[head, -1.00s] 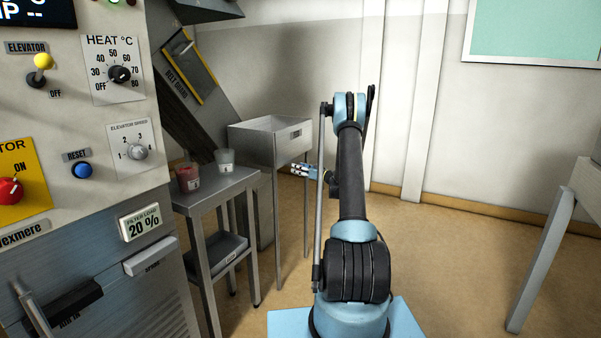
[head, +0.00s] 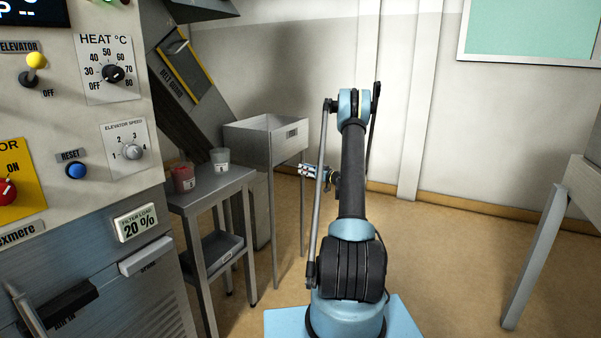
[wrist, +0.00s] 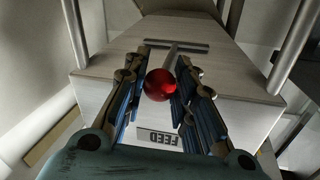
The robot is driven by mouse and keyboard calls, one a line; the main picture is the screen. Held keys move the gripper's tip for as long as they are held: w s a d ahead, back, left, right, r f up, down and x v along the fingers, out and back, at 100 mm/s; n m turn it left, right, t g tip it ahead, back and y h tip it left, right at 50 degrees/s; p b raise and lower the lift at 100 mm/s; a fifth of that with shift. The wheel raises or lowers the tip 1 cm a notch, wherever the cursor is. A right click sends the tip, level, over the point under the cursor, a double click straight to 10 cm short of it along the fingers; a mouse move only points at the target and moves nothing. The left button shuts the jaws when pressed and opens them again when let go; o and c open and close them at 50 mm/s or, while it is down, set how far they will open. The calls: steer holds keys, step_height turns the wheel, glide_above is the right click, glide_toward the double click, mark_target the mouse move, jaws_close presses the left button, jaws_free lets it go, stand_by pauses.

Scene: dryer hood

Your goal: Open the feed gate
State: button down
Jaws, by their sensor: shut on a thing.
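The feed gate's handle shows in the wrist view as a red ball knob (wrist: 160,85) on a thin metal rod (wrist: 171,54). The rod meets a slot in the underside of the grey metal hopper (wrist: 110,62), whose front carries a FEED label (wrist: 158,137). My gripper (wrist: 162,62) has a finger on each side of the knob and is shut on it. In the head view the hopper (head: 250,140) stands on legs, and my gripper (head: 309,171) is just right of and below it. The knob and gate are not visible in the head view.
A small steel table (head: 212,187) with a red cup (head: 184,178) and a pale cup (head: 220,160) stands left of the hopper. The control panel (head: 75,125) fills the left. A pale bench (head: 570,210) stands at the right. Floor between is clear.

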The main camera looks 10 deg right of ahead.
steer(key=c, duration=1.3)
jaws_free()
steer(key=v, duration=1.2)
